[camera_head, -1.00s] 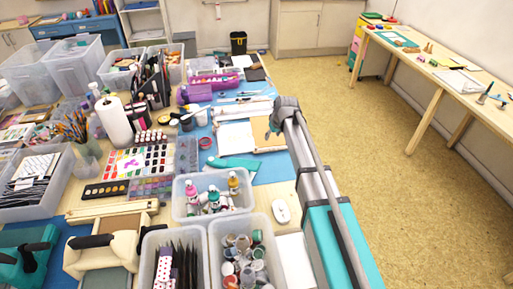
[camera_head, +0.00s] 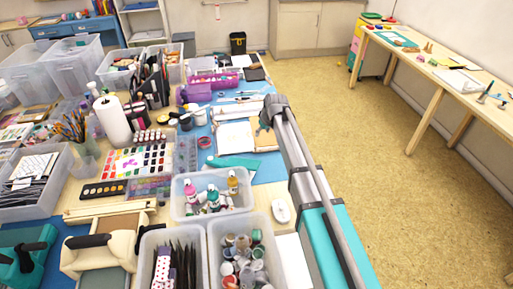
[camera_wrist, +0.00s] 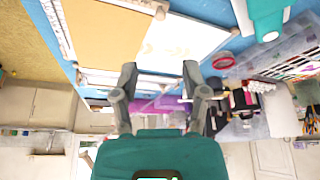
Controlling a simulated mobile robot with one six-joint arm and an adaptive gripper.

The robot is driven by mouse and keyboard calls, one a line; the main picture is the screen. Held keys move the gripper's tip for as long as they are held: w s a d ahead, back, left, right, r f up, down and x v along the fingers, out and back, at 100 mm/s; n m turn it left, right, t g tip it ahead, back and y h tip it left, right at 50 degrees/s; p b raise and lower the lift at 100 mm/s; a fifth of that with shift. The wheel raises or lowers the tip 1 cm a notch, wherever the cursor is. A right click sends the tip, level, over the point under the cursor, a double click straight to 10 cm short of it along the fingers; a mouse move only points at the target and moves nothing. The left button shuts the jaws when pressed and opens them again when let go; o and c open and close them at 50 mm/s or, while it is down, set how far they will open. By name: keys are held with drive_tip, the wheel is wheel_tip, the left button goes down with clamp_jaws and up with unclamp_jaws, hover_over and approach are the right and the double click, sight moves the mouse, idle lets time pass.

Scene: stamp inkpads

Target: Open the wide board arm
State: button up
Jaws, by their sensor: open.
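A flat board lies on the blue mat along the table's right edge. Its white part (camera_head: 235,136) and a tan part (camera_head: 265,141) beside it show in the head view. From the wrist, the white part (camera_wrist: 178,42) and the tan part (camera_wrist: 108,36) lie side by side. I cannot tell for sure which part is the wide board arm. My gripper (camera_wrist: 160,78) is open, with nothing visible between its fingers, near the board's far end. In the head view its tip (camera_head: 265,125) is small and partly hidden by my arm.
A teal tool (camera_head: 232,162) lies just in front of the board. A paint-bottle bin (camera_head: 211,208), a jar bin (camera_head: 215,265) and a mouse (camera_head: 281,210) are nearer. Open floor (camera_head: 400,190) lies right of the table.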

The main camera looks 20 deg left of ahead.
sight(256, 147)
drive_tip(key=shift+b+x, duration=5.6)
drive_tip(key=shift+x, duration=0.7)
clamp_jaws()
